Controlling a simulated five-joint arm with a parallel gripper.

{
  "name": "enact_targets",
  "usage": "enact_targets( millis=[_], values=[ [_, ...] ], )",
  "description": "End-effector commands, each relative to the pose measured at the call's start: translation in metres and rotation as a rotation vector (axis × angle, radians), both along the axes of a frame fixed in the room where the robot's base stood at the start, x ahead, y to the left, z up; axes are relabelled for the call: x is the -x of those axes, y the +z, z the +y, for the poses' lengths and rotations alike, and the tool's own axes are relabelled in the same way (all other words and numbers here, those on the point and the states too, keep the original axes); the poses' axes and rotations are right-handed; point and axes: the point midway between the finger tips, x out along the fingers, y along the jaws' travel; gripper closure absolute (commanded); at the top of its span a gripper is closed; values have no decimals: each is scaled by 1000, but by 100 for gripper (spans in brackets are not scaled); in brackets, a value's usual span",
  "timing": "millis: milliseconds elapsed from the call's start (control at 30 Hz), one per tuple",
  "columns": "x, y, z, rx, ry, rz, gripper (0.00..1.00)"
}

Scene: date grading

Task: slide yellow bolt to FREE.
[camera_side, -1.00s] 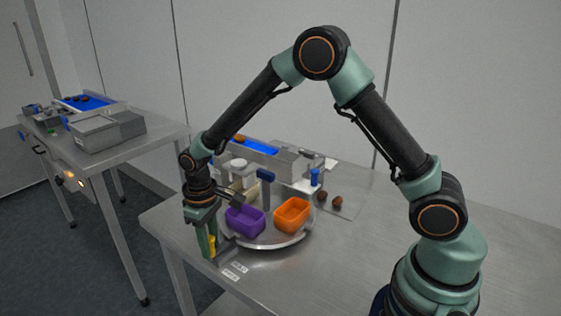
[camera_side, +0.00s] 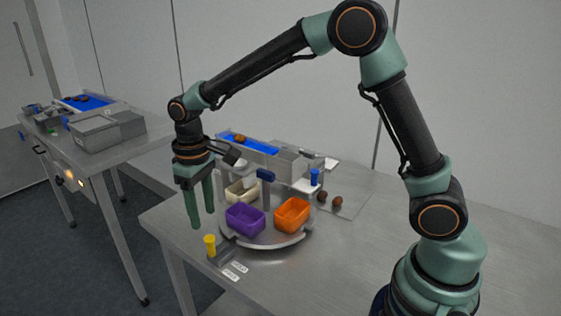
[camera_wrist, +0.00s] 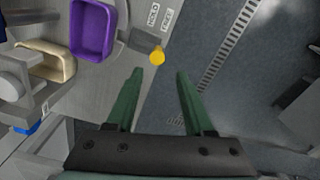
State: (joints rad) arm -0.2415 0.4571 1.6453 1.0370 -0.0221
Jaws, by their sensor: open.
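The yellow bolt knob (camera_side: 210,244) stands upright at the table-edge end of a grey slide block (camera_side: 228,249). In the wrist view the knob (camera_wrist: 157,56) is at the block's outer end, on the side of the FREE label (camera_wrist: 167,19); the HOLD label (camera_wrist: 153,13) is further in, towards the turntable. My gripper (camera_side: 208,217) is open and empty, fingers pointing down, raised above the knob and apart from it. In the wrist view the knob shows just beyond the gap between my fingertips (camera_wrist: 160,72).
A round turntable (camera_side: 268,245) beside the block carries a purple bin (camera_side: 245,220), an orange bin (camera_side: 292,215) and a cream bin (camera_side: 240,193). A blue-topped post stands among them. Brown dates (camera_side: 337,201) lie at the right. The table's front right is clear.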

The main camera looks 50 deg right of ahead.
Motion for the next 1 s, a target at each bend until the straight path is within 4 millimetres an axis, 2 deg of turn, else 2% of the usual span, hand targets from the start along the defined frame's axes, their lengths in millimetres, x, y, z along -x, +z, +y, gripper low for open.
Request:
enact_targets(
  millis=[33, 200, 667, 833, 1000],
  values=[
    [-1, 8, 0, -1, 0, -4, 47],
    [0, 22, 1, -1, 1, -2, 47],
    [2, 28, -2, -2, -4, -9, 47],
    [16, 55, -19, -16, -38, -70, 47],
    [44, 87, -44, -34, -89, -165, 47]
  ],
)
